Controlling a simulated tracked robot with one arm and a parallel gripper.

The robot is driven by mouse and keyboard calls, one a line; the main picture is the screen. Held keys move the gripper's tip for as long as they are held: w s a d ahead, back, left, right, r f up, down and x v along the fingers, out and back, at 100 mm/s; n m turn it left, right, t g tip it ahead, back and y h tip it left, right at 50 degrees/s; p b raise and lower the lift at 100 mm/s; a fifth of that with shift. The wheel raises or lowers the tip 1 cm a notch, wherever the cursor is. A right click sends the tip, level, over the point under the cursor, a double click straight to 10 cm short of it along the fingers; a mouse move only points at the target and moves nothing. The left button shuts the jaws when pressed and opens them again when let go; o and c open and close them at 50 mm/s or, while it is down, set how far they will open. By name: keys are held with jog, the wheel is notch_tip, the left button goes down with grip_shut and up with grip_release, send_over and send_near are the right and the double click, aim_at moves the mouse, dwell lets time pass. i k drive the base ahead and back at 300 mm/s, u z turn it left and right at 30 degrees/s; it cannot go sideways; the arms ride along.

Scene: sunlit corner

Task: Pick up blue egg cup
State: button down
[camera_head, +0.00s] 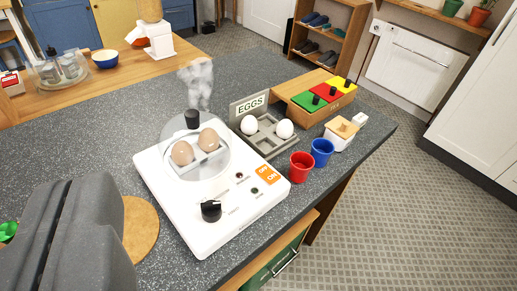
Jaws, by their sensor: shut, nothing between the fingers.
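The blue egg cup (321,153) stands upright on the dark speckled counter (335,187), near its right edge. It is right beside the red egg cup (300,168), which partly overlaps it in view. My gripper (78,190) is the large dark grey shape at the lower left. Its fingers are shut and empty, and it is well to the left of the blue egg cup. The white egg cooker lies between them in the picture.
The white egg cooker (170,190) steams under a clear lid over brown eggs. Behind the cups are a grey egg tray (265,143) with white eggs, a wooden box (296,88) with coloured lids and a small white-and-wood container (341,132). A round wooden board (140,230) lies beside my gripper.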

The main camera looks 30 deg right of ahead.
aim_at(322, 149)
jog(key=u, duration=0.7)
jog(key=k, duration=1.3)
jog(key=z, duration=1.05)
jog(key=i, duration=1.05)
